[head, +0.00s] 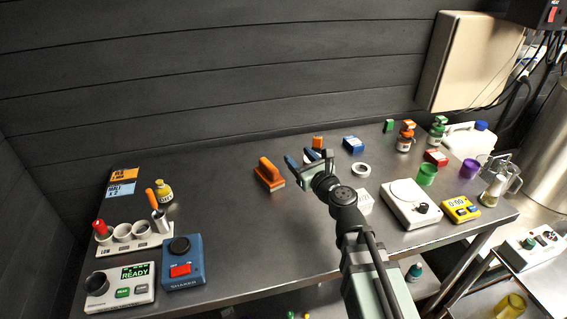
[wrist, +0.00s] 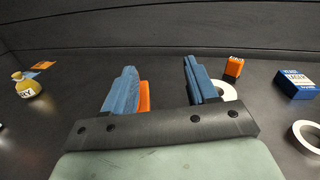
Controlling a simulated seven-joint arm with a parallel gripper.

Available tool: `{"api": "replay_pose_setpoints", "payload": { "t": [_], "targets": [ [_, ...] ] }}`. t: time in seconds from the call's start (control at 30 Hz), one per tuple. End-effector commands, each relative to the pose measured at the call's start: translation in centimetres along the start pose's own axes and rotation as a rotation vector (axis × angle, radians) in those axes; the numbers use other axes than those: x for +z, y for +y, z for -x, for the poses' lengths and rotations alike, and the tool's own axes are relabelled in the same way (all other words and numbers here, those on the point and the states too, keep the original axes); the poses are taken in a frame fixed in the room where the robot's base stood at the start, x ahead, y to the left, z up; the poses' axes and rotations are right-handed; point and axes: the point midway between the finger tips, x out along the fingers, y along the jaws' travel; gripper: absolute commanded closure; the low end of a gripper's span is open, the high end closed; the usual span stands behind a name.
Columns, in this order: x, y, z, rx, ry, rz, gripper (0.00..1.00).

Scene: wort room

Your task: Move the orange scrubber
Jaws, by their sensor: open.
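The orange scrubber (head: 268,173) lies on the grey table in the head view, near the table's middle. It has an orange handle over a paler base. My gripper (head: 301,160) is just right of the scrubber, open and empty. In the wrist view my gripper (wrist: 162,84) shows two blue fingers set wide apart. Part of the orange scrubber (wrist: 144,96) shows beside the left finger, which hides the rest of it. I cannot tell whether finger and scrubber touch.
A white ring (head: 361,169) and a blue box (head: 353,144) lie right of my gripper. A small orange box (head: 317,142) stands behind it. A blue shaker (head: 183,263) and a white holder (head: 133,239) stand at left. The table between them and the scrubber is clear.

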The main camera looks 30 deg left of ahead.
Motion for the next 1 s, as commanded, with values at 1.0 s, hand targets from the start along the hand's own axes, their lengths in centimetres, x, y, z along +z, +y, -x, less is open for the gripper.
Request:
{"api": "replay_pose_setpoints", "payload": {
  "t": [1.0],
  "targets": [
    [-1.4, 5.3, -0.4, 0.101, -0.024, -0.099, 0.43]
  ]
}}
